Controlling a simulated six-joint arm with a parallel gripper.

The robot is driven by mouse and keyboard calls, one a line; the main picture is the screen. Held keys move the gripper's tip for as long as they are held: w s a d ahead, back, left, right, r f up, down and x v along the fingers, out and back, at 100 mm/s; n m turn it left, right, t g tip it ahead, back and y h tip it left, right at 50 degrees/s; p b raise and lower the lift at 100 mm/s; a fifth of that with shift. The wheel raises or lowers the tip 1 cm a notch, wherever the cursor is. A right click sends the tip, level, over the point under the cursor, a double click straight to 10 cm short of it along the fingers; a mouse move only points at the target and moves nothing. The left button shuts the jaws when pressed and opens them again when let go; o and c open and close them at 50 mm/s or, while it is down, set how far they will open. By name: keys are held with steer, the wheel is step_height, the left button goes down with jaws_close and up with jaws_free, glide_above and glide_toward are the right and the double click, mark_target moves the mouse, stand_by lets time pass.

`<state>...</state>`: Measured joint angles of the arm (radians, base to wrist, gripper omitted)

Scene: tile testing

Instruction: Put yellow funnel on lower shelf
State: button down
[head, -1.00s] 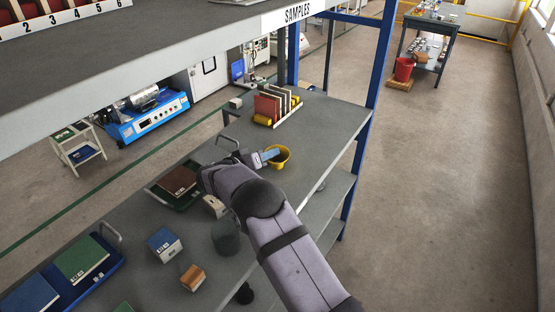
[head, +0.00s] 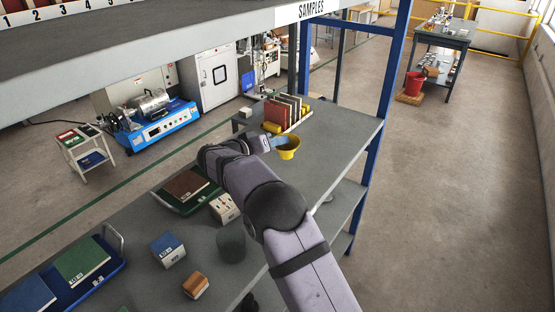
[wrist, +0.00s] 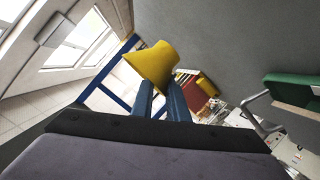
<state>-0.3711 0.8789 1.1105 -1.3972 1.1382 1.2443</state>
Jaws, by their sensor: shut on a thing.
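The yellow funnel (head: 287,150) is held at the tip of my gripper (head: 275,143), over the right part of the grey bench top in the head view. The wrist view shows the funnel (wrist: 153,62) at the ends of my two blue fingers (wrist: 160,92), which are shut on it. Its wide mouth is up in the head view. I cannot tell how high it is above the bench. The lower shelf (head: 346,204) is a grey board under the bench, showing at its right side beside a blue post. Much of that shelf is hidden by the bench top and my arm.
A rack of upright tiles (head: 288,112) stands behind the funnel. A blue post (head: 372,150) rises at the bench's right edge. A tray with a brown tile (head: 186,186) and several blocks lie on the left part. The overhead samples shelf (head: 200,30) spans the top.

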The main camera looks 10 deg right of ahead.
steer(key=shift+r, duration=1.35)
steer(key=shift+b, duration=0.3)
